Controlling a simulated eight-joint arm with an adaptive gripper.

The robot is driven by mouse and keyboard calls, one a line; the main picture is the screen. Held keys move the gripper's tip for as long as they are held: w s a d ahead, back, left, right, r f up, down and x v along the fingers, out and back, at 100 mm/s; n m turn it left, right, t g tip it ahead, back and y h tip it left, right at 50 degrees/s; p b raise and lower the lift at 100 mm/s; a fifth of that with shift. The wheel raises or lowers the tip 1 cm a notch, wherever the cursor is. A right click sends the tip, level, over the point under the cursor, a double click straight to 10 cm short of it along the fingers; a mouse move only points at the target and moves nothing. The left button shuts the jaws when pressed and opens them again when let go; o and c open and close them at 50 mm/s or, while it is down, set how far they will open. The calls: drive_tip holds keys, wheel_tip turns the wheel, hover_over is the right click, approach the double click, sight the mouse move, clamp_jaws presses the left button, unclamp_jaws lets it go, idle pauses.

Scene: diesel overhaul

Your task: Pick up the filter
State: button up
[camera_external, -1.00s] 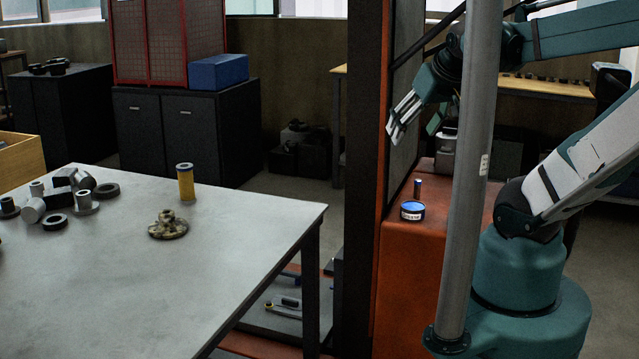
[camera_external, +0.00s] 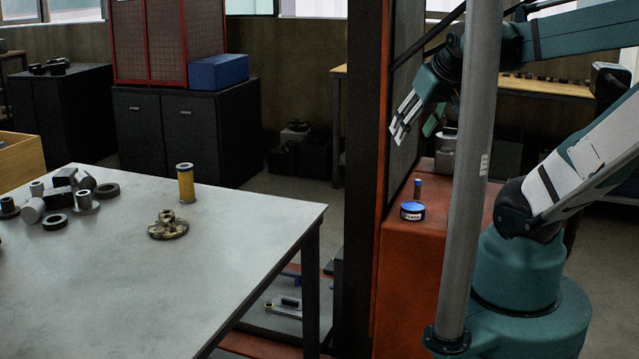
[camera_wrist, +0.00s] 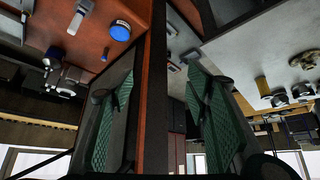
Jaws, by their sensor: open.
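The filter (camera_external: 186,183) is a yellow cylinder with grey ends. It stands upright on the grey table, near the far edge. In the wrist view it is a small yellow shape (camera_wrist: 263,87) at the right.
A brownish metal part (camera_external: 168,228) lies in front of the filter. Several dark and grey rings and cylinders (camera_external: 57,222) sit at the table's left. A blue tin (camera_external: 412,211) stands on the orange surface. A dark upright (camera_external: 360,150) stands between my gripper and the table (camera_external: 150,300).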

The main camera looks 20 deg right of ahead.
sight(200, 167)
drive_tip(key=w+a+r+n+g+y+p, duration=0.1)
drive_tip(key=w+a+r+n+g+p, duration=0.3)
drive_tip(key=w+a, duration=0.85)
drive_tip(key=w+a+r+n+p, duration=0.2)
drive_tip(key=w+a+n, duration=0.3)
drive_tip(key=w+a, duration=0.7)
drive_tip(key=w+a+f+n+g+p, duration=0.1)
drive_tip(key=w+a+f+n, duration=0.1)
drive_tip(key=w+a+f, duration=0.2)
drive_tip(key=w+a+f+n+g+p, duration=0.1)
drive_tip(key=w+a+f+n, duration=0.2)
drive_tip(key=a+f, duration=0.6)
drive_tip(key=w+a+f+n+g+p, duration=0.1)
drive_tip(key=w+a+f, duration=0.5)
drive_tip(key=a, duration=0.7)
drive_tip(key=shift+w+a+f+n+h+p, duration=0.15)
drive_tip(key=shift+w+n+h+p, duration=0.4)
drive_tip(key=shift+n, duration=0.55)
drive_tip(key=shift+w+a+f, duration=0.2)
drive_tip(key=shift+a+f, duration=0.25)
drive_tip(key=shift+f, duration=0.15)
